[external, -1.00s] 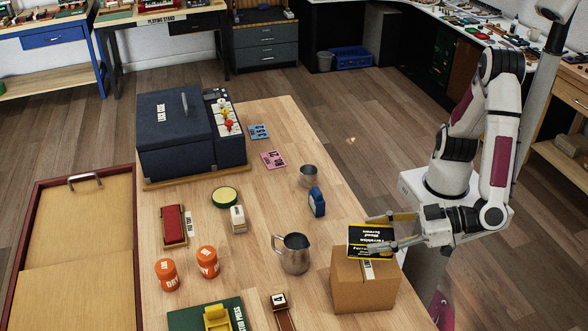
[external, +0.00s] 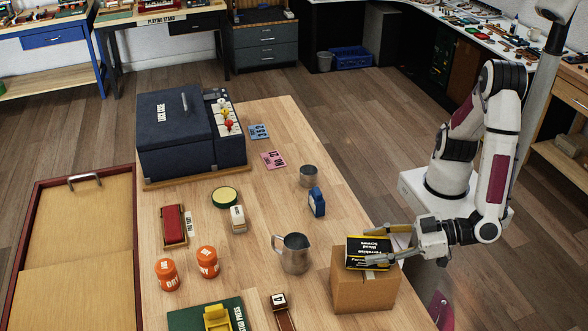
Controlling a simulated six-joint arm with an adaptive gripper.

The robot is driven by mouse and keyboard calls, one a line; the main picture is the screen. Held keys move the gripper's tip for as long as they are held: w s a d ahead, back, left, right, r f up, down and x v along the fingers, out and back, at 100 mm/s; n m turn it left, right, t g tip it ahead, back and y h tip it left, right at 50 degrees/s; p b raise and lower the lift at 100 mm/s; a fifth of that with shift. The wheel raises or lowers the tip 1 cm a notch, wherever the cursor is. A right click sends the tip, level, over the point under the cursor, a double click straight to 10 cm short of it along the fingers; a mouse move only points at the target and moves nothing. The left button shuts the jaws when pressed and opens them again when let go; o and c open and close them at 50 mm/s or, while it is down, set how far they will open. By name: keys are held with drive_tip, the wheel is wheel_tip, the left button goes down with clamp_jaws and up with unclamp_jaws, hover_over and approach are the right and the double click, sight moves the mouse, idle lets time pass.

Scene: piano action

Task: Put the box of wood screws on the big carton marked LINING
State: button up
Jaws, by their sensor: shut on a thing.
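The black and yellow box of wood screws (external: 361,252) is between the fingers of my gripper (external: 368,247), which is shut on it. The box is over the top of the brown carton (external: 362,294) at the table's right edge. Its underside looks at or very close to the carton top; I cannot tell whether it touches. The box and fingers hide much of the carton's top, and I cannot read a LINING mark on it.
A steel jug (external: 295,254) stands just left of the carton. A blue item (external: 317,202) and a metal cup (external: 309,176) stand farther back. Two orange jars (external: 207,262) are at the left. A dark case (external: 178,135) sits at the far left.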

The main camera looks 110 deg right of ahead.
drive_tip(key=shift+f, duration=0.25)
drive_tip(key=o, duration=1.6)
drive_tip(key=shift+r, duration=0.15)
drive_tip(key=shift+v, duration=5.95)
